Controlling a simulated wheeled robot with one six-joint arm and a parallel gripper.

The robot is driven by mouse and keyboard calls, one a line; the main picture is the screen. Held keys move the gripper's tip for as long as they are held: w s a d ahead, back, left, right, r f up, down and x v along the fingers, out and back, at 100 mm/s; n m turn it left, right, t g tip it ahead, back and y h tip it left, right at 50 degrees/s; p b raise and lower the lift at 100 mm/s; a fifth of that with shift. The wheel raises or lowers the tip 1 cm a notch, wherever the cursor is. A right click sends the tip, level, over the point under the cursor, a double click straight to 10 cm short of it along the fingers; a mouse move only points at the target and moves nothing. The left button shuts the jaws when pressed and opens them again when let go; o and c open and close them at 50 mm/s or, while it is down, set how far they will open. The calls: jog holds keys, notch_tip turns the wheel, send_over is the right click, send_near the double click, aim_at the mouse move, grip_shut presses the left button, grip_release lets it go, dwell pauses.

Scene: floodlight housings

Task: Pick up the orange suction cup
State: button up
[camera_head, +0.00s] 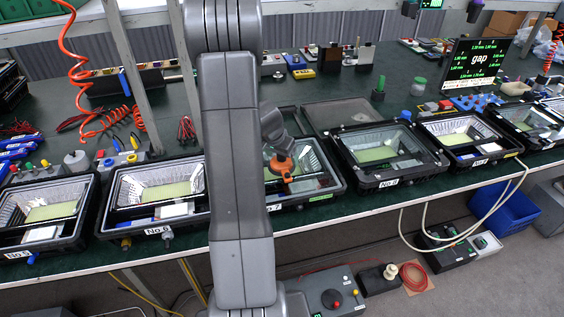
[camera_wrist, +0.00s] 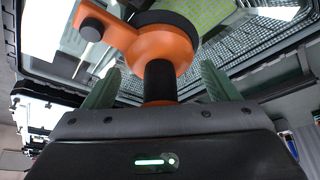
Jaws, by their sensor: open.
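The orange suction cup (camera_head: 284,165) is at the open floodlight housing No.7 (camera_head: 322,192), partly hidden by my arm. In the wrist view the suction cup (camera_wrist: 163,46) shows an orange round body with a side arm ending in a black knob. Its black cylindrical handle (camera_wrist: 160,80) points toward my gripper. My gripper (camera_wrist: 158,84) is open. Its two green fingers stand on either side of the handle, with a gap visible on both sides. In the head view my gripper (camera_head: 277,145) is just above the suction cup. Whether the cup touches the glass, I cannot tell.
Housings No.8 (camera_head: 386,158) and No.6 (camera_head: 160,187) stand close on either side along the green bench (camera_head: 225,232). A gap display (camera_head: 476,64) stands at the back right. A coiled orange hose (camera_head: 75,75) hangs at the left.

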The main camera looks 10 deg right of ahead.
jog(key=c, duration=1.6)
jog(key=shift+w+r, duration=0.1)
jog(key=shift+r, duration=0.05)
grip_shut()
